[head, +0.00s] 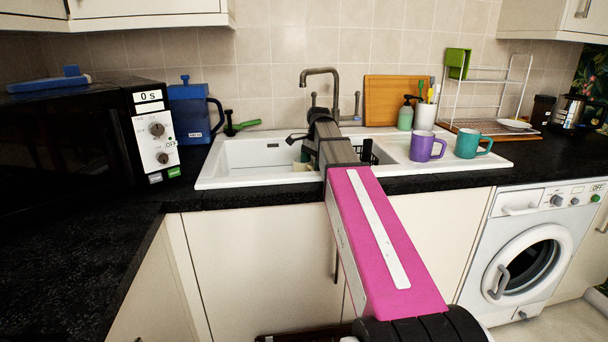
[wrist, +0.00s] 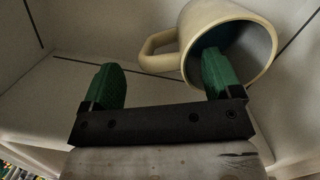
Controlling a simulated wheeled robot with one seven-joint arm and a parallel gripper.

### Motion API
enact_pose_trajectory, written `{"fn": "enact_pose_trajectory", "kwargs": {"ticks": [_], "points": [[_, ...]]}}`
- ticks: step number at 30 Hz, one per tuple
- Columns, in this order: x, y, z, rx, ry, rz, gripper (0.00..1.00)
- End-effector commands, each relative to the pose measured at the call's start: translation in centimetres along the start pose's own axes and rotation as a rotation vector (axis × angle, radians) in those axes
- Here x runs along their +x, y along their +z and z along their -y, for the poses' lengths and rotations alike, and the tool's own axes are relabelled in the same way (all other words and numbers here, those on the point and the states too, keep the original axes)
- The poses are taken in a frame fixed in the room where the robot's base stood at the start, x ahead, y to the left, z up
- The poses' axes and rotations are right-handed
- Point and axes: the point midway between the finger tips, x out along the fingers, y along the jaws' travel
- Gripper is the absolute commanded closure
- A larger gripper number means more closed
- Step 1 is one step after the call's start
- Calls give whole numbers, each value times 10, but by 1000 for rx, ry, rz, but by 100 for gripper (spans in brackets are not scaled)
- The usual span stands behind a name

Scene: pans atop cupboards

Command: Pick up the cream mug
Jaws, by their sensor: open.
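The cream mug (wrist: 235,40) shows large in the wrist view at the upper right. It is tilted, its dark inside faces the camera, and its handle points left. My gripper (wrist: 165,80) is open, with two green fingertips spread wide and nothing between them. The right fingertip overlaps the mug's lower left rim in the picture; I cannot tell whether it touches. The handle appears above the gap between the fingertips. In the head view my arm reaches over the white sink (head: 240,178) and hides part of it. A small cream shape in the basin may be the mug.
Right of the sink stand a purple mug (head: 427,148), a teal mug (head: 470,146), a white utensil holder (head: 424,117) and a green soap bottle (head: 405,116). The tap (head: 318,72) rises behind my arm. A microwave (head: 80,135) and blue jug (head: 190,110) stand left.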

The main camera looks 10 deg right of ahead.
Motion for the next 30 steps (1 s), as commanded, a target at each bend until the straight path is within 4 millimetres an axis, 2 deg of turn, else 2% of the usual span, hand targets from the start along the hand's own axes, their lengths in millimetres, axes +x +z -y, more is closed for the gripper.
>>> {"fn": "enact_pose_trajectory", "kwargs": {"ticks": [3, 6, 14, 21, 30], "points": [[18, 0, -1, 0, 1, 0, 16], [28, 0, -1, 0, 1, 0, 16], [31, 0, 0, 0, -1, -1, 16], [31, 0, 0, 0, -1, 0, 86], [27, 0, 0, 0, -1, 0, 87]]}}
